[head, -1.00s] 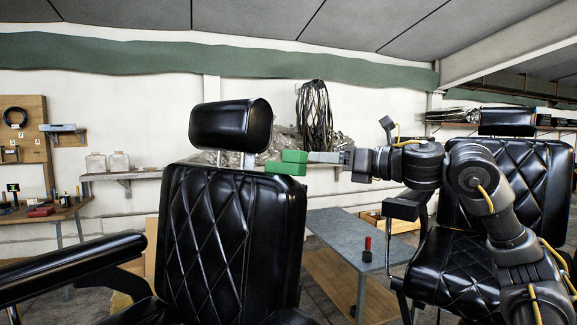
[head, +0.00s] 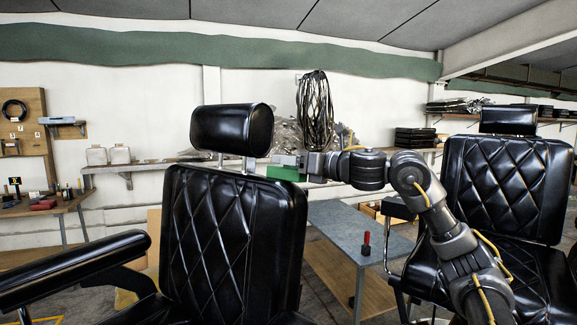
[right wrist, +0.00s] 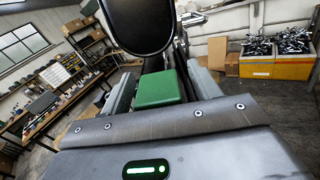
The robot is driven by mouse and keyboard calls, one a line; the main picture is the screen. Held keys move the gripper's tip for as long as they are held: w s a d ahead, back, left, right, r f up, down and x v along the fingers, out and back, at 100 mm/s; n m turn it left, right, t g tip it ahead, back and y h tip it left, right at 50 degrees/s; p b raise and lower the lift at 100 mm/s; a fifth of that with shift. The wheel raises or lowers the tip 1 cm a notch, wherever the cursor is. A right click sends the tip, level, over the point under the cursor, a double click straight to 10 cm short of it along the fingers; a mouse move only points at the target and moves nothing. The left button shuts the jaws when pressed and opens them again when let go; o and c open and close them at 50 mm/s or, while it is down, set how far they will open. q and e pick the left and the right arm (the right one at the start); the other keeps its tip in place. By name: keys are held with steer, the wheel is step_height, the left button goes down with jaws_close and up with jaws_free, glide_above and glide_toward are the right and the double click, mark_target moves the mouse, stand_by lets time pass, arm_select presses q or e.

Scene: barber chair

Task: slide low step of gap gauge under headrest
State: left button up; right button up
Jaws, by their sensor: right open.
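The black headrest (head: 232,130) stands on metal posts above the black quilted backrest (head: 234,235), with a gap between them. The green gap gauge (head: 281,173) is at the backrest's top right corner, right of the headrest. My right gripper (head: 290,162) reaches it from the right and partly covers it. In the right wrist view the gauge (right wrist: 162,88) lies between the two open fingers, with the headrest (right wrist: 137,22) just beyond and above. The gauge's far end is hidden, and I cannot tell whether it touches the backrest. My left gripper is out of view.
The chair's armrest (head: 75,265) runs along the left. A grey table (head: 345,232) with a small red-and-black item stands right of the backrest. A second black chair (head: 510,190) stands at the right. A wall shelf (head: 130,168) is behind.

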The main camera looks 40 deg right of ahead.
steer(key=shift+s, duration=0.15)
steer(key=shift+c, duration=0.8)
steer(key=c, duration=0.9)
steer(key=shift+r, duration=0.15)
